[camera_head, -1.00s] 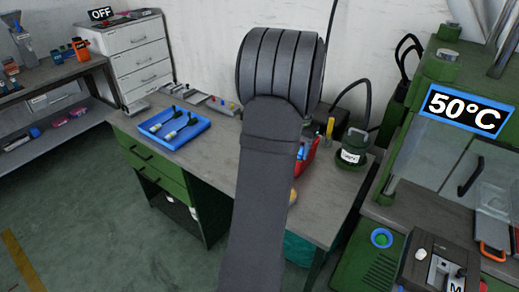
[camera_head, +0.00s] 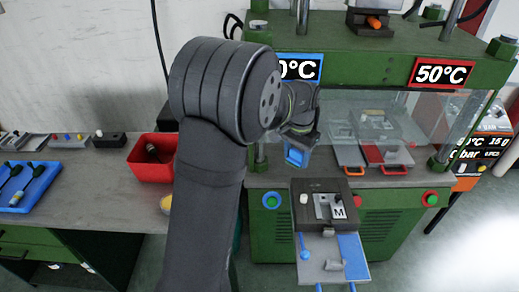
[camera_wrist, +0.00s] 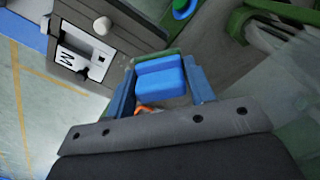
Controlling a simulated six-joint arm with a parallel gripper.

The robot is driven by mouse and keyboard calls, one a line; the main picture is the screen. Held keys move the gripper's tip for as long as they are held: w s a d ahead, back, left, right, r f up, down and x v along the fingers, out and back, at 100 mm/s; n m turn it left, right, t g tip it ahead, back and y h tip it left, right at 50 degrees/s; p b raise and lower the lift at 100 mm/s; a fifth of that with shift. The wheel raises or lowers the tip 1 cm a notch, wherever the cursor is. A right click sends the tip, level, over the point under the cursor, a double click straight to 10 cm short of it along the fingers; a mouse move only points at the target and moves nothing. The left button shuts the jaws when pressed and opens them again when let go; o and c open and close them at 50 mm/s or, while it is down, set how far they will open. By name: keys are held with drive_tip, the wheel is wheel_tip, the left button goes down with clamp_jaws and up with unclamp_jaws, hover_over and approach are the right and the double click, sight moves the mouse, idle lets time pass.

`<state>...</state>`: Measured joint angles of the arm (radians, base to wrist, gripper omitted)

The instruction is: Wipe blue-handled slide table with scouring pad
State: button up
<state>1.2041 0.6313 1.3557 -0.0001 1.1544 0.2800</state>
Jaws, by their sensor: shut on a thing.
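My gripper (camera_head: 297,152) is in front of the green press, above and behind the box marked M. It is shut on a blue block with a green layer, which looks like the scouring pad (camera_wrist: 160,78); the block also shows in the head view (camera_head: 294,157). A slide plate (camera_head: 334,266) with blue parts sticks out at the front of the M box; I cannot tell whether it is the blue-handled slide table. Inside the press are slide tables with an orange handle (camera_head: 355,171) and a red handle (camera_head: 395,170). No contact by the pad is visible.
The M box (camera_head: 325,206) stands below my gripper, between a blue-ringed button (camera_head: 271,200) and a red one. The press (camera_head: 425,60) closes in above and beside. A red bin (camera_head: 151,157) and a blue tray (camera_head: 28,186) are on the left bench.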

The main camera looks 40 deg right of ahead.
drive_tip(key=m, duration=0.1)
hover_over(308, 185)
drive_tip(key=shift+s+f, duration=0.1)
drive_tip(key=shift+f, duration=3.7)
drive_tip(key=shift+s+d+f, duration=0.2)
drive_tip(key=shift+d+f, duration=0.1)
drive_tip(key=shift+s+d, duration=1.15)
drive_tip(key=shift+c, duration=0.3)
drive_tip(key=shift+w+a, duration=1.4)
wheel_tip(308, 185, up, 8)
drive_tip(key=shift+r, duration=0.15)
